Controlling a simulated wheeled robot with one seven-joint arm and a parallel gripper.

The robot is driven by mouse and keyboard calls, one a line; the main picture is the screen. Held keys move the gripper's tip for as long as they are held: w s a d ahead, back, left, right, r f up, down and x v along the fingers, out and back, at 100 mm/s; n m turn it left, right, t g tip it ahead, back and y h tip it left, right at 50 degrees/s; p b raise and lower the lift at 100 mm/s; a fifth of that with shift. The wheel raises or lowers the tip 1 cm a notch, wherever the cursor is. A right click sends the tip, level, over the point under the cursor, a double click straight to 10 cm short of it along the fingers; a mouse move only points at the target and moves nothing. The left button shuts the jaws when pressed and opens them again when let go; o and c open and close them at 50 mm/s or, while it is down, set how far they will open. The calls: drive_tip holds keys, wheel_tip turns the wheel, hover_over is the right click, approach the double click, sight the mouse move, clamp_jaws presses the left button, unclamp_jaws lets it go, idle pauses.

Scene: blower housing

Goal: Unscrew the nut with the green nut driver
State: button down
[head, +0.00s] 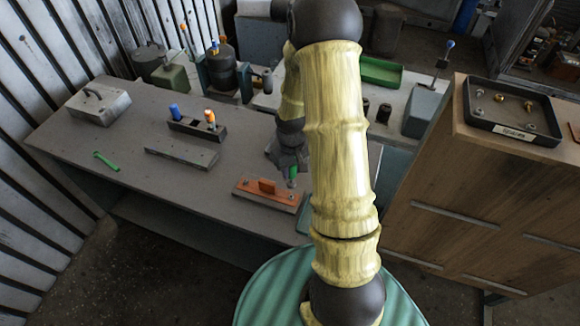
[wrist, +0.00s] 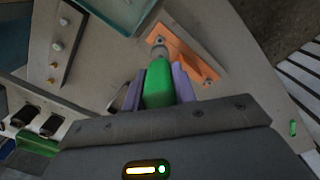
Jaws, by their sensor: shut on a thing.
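My gripper (head: 291,168) is shut on the green nut driver (head: 293,173), above the right end of the orange plate (head: 267,195) on the grey table. In the wrist view, the driver's green handle (wrist: 158,86) is between the purple fingers of my gripper (wrist: 158,90). Its grey shaft points down at one end of the orange plate (wrist: 184,52). The driver's tip overlaps that end, and I cannot tell whether it sits on a nut. A small fastener (wrist: 208,80) shows at the plate's other end. The plate has a raised orange block in its middle.
A black rack (head: 192,127) holds a blue-handled and an orange-handled driver. A grey bar (head: 181,157) and a small green object (head: 107,161) lie on the table. A black labelled tray (head: 510,121) with several small parts stands on the wooden cabinet at right.

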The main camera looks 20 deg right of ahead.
sight(291, 182)
drive_tip(key=shift+w+f+b, duration=0.2)
drive_tip(key=shift+f+b, duration=1.1)
drive_tip(key=shift+f, duration=0.4)
drive_tip(key=shift+s+f+b, duration=0.25)
drive_tip(key=shift+f+b, duration=0.45)
drive_tip(key=shift+f, duration=0.2)
drive_tip(key=shift+w+f, duration=0.2)
drive_tip(key=shift+f, duration=0.15)
drive_tip(key=shift+s+r, duration=0.1)
drive_tip(key=shift+s, duration=0.05)
drive_tip(key=shift+f+b, duration=0.35)
drive_tip(key=shift+b, duration=0.1)
